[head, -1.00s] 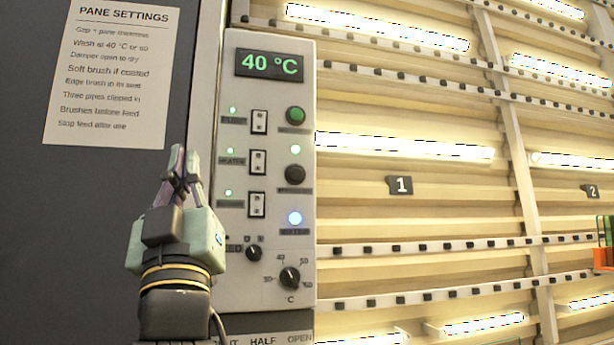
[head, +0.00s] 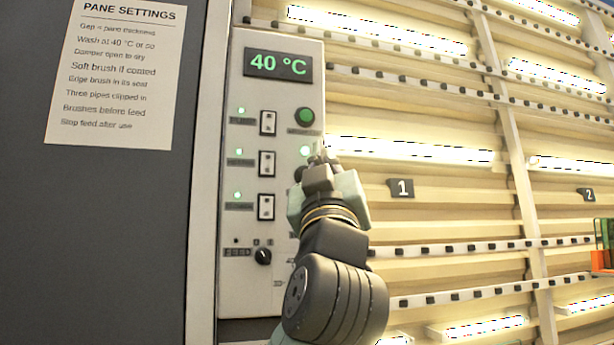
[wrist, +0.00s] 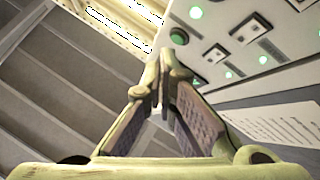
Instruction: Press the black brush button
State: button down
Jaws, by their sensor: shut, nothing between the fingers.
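The control panel (head: 284,90) carries a green round button (head: 304,117) in its right column, with a lit green lamp (head: 305,151) below it. The black brush button, which sits below that lamp, is covered by my gripper in the head view; I cannot pick it out. My gripper (head: 317,152) is shut and empty, its fingertips in front of the panel's right edge beside the lamp. In the wrist view the closed fingertips (wrist: 162,62) point toward the panel, near a dark green round button (wrist: 179,37). I cannot tell any contact.
Three switches (head: 267,123) and a small black knob (head: 263,256) are on the panel's left side. My arm covers the panel's lower right. A display (head: 278,65) reads 40 °C. A ribbed wall with lights and roller rails (head: 450,248) lies to the right.

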jog(key=w+a+p, duration=0.2)
jog(key=w, duration=0.6)
jog(key=shift+w+a, duration=0.15)
jog(key=shift+a, duration=0.25)
jog(key=shift+w, duration=0.1)
dwell(1.0)
jog(key=shift+w+a, duration=0.1)
jog(key=shift+w, duration=0.15)
jog(key=shift+w+a+p, duration=0.2)
jog(key=shift+w+p, duration=0.15)
jog(key=shift+w, duration=0.1)
dwell(0.7)
jog(key=shift+s+d+b, duration=0.3)
jog(key=shift+s, duration=0.5)
jog(key=s, duration=0.1)
jog(key=s+d, duration=0.1)
jog(key=s, duration=0.1)
jog(key=s+b, duration=0.1)
jog(key=shift+s+d, duration=0.3)
jog(key=shift+s, duration=0.1)
